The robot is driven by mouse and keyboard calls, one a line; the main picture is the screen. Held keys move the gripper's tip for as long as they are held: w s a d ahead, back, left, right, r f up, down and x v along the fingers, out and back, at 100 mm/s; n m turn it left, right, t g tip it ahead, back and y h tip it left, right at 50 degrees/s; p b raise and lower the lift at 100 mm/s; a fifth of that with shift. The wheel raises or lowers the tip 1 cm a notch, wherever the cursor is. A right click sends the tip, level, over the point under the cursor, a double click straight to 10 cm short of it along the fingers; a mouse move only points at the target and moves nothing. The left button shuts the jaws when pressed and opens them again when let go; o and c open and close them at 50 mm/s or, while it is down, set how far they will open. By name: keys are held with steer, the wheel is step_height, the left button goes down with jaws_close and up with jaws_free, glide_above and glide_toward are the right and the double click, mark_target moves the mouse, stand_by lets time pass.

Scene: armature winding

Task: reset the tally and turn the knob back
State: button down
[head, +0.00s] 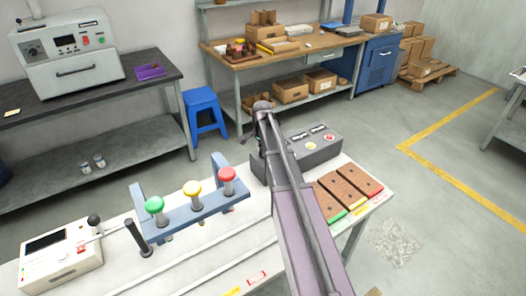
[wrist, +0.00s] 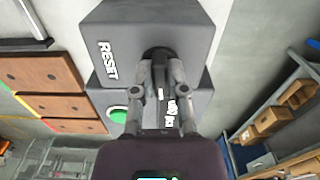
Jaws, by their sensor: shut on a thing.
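The grey control box (head: 320,148) stands at the back of the white bench, partly hidden behind my arm in the head view. Its top carries a yellow button, a red button and two small marked strips. In the wrist view the box (wrist: 125,30) fills the upper middle, with a white RESET label (wrist: 108,60) and a green button (wrist: 117,115) at left. My gripper (wrist: 158,88) is shut on a dark knob (wrist: 159,62), one finger on each side. A second label beside the right finger is partly covered and hard to read. My gripper is hidden in the head view.
Brown blocks (head: 348,191) with coloured ends lie right of my arm. A blue rack (head: 190,208) with green, yellow and red knobbed pieces stands at left. A white instrument box (head: 62,258) with a lever sits at the bench's left end.

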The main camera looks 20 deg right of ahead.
stand_by(0.3)
steer(key=c, duration=0.7)
jaws_free()
steer(key=shift+o, duration=0.2)
steer(key=shift+r, duration=0.1)
